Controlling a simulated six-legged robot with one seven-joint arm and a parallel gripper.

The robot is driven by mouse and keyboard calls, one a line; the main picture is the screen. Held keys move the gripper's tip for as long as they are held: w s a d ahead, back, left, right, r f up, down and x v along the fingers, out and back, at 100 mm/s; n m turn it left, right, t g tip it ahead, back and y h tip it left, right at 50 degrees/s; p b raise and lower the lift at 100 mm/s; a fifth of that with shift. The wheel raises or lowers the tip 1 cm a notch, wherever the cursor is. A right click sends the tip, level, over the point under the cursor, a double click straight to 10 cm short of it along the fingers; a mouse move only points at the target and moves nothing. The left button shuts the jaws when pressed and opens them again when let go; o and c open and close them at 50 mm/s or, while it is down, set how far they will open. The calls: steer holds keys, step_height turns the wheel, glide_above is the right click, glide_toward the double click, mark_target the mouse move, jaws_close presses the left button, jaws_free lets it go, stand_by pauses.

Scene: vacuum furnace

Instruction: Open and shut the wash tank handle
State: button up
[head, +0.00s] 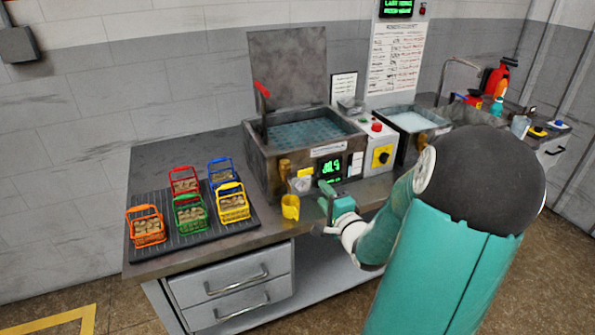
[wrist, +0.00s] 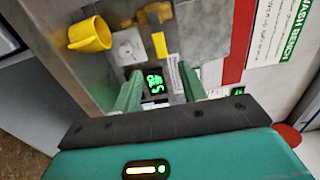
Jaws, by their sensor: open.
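The wash tank (head: 258,160) is a steel tub on the bench with blue-tinted liquid inside, and its lid (head: 288,62) stands raised at the back. An upright lever with a red grip (head: 262,89) rises at the tank's left side; I take this as the handle, but cannot be sure. My gripper (head: 327,204) is in front of the tank's front face, low and right of the lever, and apart from it. In the wrist view my gripper (wrist: 160,84) is open and empty, with the green display (wrist: 153,81) showing between its fingers. The red grip does not show in the wrist view.
A yellow cup (head: 290,207) is close left of my gripper, below a brass fitting (head: 284,168). Several coloured baskets stand on a black mat (head: 187,240) at left. A control box (head: 381,150) and second basin (head: 411,121) are at right. The bench's front-left edge is clear.

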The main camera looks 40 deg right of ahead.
mark_target(306, 173)
steer(key=x, duration=1.3)
steer(key=shift+w+d, duration=0.1)
steer(key=shift+w, duration=0.3)
jaws_close()
